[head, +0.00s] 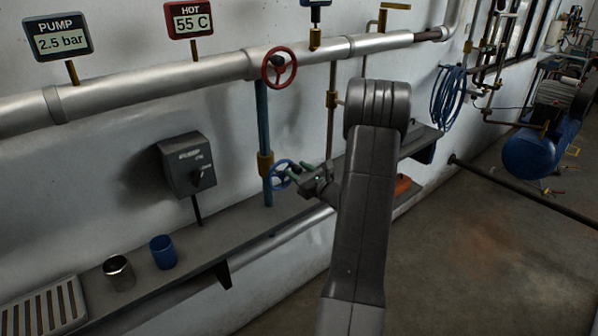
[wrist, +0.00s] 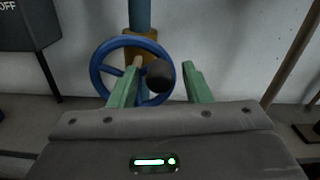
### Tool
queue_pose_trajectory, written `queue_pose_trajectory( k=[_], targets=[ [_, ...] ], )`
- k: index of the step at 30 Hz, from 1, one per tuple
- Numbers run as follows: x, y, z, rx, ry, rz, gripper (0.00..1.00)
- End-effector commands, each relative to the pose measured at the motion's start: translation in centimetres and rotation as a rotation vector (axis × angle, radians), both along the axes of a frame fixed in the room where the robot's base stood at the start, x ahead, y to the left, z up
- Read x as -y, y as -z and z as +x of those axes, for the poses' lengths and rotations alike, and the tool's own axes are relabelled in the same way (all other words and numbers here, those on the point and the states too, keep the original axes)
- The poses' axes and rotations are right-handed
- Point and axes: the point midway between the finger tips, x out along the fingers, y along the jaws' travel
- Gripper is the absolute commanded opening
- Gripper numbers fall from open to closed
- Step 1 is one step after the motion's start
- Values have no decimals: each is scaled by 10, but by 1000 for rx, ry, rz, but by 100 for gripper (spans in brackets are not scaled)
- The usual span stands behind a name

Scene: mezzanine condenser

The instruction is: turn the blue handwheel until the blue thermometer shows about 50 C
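The blue handwheel (head: 279,174) sits on a blue vertical pipe above the shelf. In the wrist view the blue handwheel (wrist: 96,66) faces me, with a dark round knob (wrist: 160,73) at its right side. My gripper (head: 293,171) is at the wheel. In the wrist view the green fingers of my gripper (wrist: 163,68) are apart, one on each side of the knob, with a gap visible on the right. The left finger overlaps the wheel; contact is unclear. The blue thermometer (head: 316,2) is cut off by the top edge, its reading out of view.
A red handwheel (head: 279,67) is on the large pipe above. The HOT display (head: 192,22) reads 55 C and the PUMP display (head: 58,38) 2.5 bar. A switch box (head: 187,165) hangs left. A metal cup (head: 118,272) and blue cup (head: 163,252) stand on the shelf.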

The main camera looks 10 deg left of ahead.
Motion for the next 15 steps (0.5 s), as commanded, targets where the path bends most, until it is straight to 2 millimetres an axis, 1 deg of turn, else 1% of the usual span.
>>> queue_pose_trajectory(
  k=[1, 6, 11, 15],
  targets=[
    [0, 0, 0, 0, 0, 0, 34],
    [0, 0, 0, 0, 0, 0, 1],
    [0, 1, 0, 8, 0, -5, 1],
    [-1, 2, -1, 48, -1, -35, 1]
  ],
)
